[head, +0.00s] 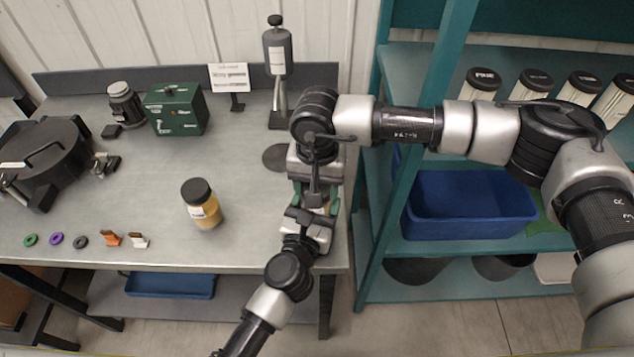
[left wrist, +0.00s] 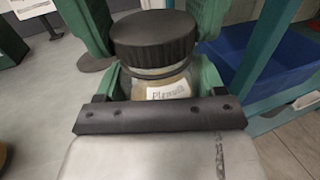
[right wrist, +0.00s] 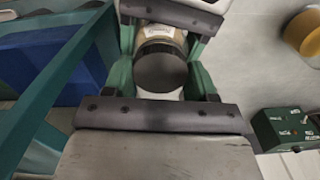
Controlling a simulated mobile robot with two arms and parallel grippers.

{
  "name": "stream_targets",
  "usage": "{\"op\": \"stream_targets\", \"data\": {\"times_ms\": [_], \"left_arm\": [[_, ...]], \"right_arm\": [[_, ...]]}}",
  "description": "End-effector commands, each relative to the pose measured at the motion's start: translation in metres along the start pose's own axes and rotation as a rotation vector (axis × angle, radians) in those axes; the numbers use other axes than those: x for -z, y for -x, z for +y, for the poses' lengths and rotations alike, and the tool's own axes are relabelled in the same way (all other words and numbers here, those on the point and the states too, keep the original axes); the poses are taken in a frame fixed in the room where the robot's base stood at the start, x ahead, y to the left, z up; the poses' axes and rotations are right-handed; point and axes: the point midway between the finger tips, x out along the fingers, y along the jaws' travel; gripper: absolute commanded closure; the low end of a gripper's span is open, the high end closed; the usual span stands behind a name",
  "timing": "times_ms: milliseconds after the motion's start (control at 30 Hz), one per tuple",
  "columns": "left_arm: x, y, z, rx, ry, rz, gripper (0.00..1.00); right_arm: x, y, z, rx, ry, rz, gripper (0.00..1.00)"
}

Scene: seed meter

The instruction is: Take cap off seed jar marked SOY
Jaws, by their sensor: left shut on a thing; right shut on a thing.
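A jar (left wrist: 172,84) with pale brown contents and a black ribbed cap (left wrist: 153,38) is between my two grippers. My left gripper (left wrist: 153,78) is shut around the jar's body. Its white label has lettering I cannot read for certain. My right gripper (right wrist: 160,78) is shut on the black cap (right wrist: 161,68), with green fingers on both sides. I cannot tell whether the cap is still seated or slightly lifted. In the head view, my left gripper (head: 312,208) and right gripper (head: 315,184) meet at the table's right end and mostly hide the jar.
Another black-capped jar (head: 202,204) with yellow contents stands on the grey table (head: 150,220); its label is unreadable. A green box (head: 177,109), a stand (head: 278,70) and a black round device (head: 42,160) are farther back or left. A teal shelf holds a blue bin (head: 468,205).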

Motion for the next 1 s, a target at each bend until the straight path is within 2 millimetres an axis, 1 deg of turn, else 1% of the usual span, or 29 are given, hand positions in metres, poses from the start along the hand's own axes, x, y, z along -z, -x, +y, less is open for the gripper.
{"op": "stream_targets", "data": {"times_ms": [600, 1000], "left_arm": [[0.001, 0.0, 0.0, 0.0, -0.001, 0.001, 0.97], [0.001, 0.0, 0.0, 0.0, -0.001, 0.001, 0.97]], "right_arm": [[0.0, 0.02, 0.0, 0.0, -0.001, 0.0, 0.71], [0.0, 0.024, 0.0, 0.0, -0.001, 0.001, 0.71]]}}
